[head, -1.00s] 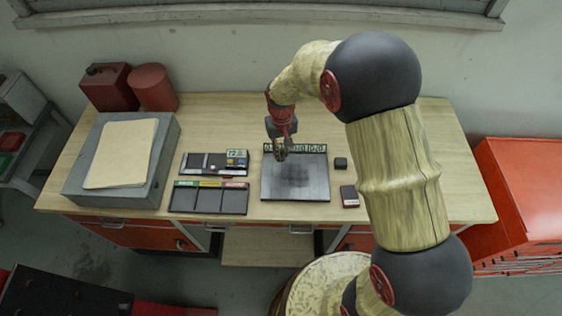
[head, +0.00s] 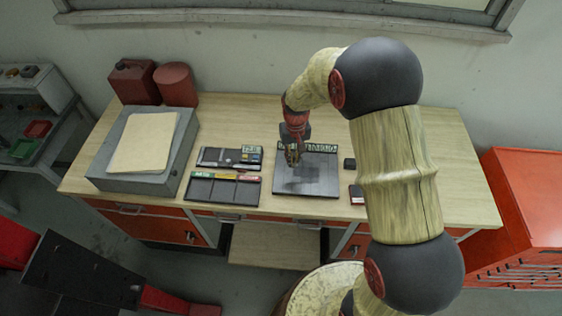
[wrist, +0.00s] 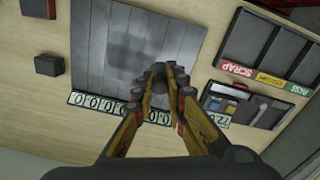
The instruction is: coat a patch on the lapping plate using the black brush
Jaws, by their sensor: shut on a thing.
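The lapping plate (head: 320,186) is a dark grey slatted square on the bench, with a row of number tags along its far edge. A darker smudged patch shows on its middle, also seen in the wrist view (wrist: 130,45). My gripper (head: 293,158) is over the plate's far left part. In the wrist view my gripper (wrist: 160,78) has its fingertips close together on a small dark thing, taken to be the black brush. The fingers hide most of it, and I cannot tell whether it touches the plate.
A tray (head: 222,190) with coloured labels, SCRAP among them, and a tray of small tools (head: 220,158) lie left of the plate. A small black block (head: 350,163) and a dark red-edged block (head: 357,194) lie right. A grey slab (head: 180,150) stands farther left.

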